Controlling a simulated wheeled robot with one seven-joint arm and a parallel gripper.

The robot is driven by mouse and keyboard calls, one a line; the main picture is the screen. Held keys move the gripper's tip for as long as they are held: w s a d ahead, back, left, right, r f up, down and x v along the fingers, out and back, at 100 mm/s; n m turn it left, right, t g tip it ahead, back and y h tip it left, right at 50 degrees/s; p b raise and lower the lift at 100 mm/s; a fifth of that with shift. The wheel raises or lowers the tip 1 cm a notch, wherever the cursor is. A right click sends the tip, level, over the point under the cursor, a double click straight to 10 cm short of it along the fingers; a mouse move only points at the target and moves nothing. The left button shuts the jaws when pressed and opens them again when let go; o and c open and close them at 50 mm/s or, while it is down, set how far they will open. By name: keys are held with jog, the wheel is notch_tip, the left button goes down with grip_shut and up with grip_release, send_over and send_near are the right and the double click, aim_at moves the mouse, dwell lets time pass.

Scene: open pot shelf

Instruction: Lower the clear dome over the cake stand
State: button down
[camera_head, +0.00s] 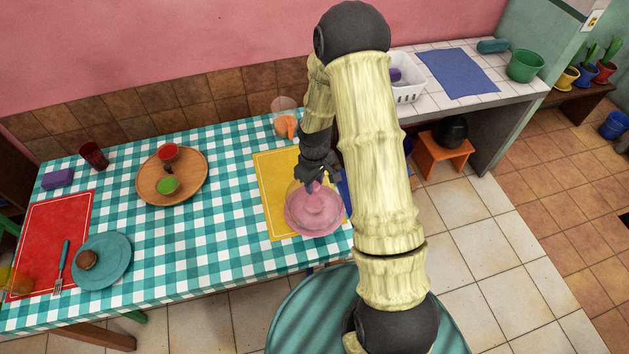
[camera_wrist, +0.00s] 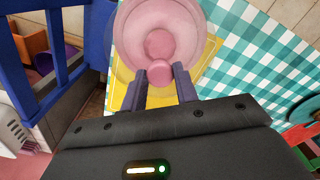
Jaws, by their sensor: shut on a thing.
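The pink cake stand (camera_head: 318,226) is at the right end of the checkered table, on the front part of a yellow placemat. My gripper (camera_head: 315,185) is over the back of the stand, pointing down. In the wrist view my gripper (camera_wrist: 160,74) is shut on the small round pink knob of the clear dome (camera_wrist: 159,71). The dome's see-through wall is hard to make out against the pink stand (camera_wrist: 204,30). A second round pink shape shows just beyond the knob. I cannot tell whether the dome's rim touches the stand.
A clear container with something orange (camera_head: 285,117) stands behind the yellow placemat (camera_head: 271,178). A blue chair (camera_wrist: 60,75) is close by in the wrist view. The table's middle is clear.

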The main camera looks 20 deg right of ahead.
jog(key=shift+f, duration=0.15)
dwell(0.3)
jog(key=c, duration=1)
grip_release()
notch_tip(320, 180, up, 18)
jog(key=b, duration=0.2)
jog(key=shift+f, duration=0.25)
jog(key=s+m+t, duration=0.2)
jog(key=s+m, duration=0.4)
jog(key=s, duration=0.8)
jog(key=shift+s+r+m+t, duration=0.2)
jog(key=shift+m+t, duration=0.1)
jog(key=shift+m, duration=0.1)
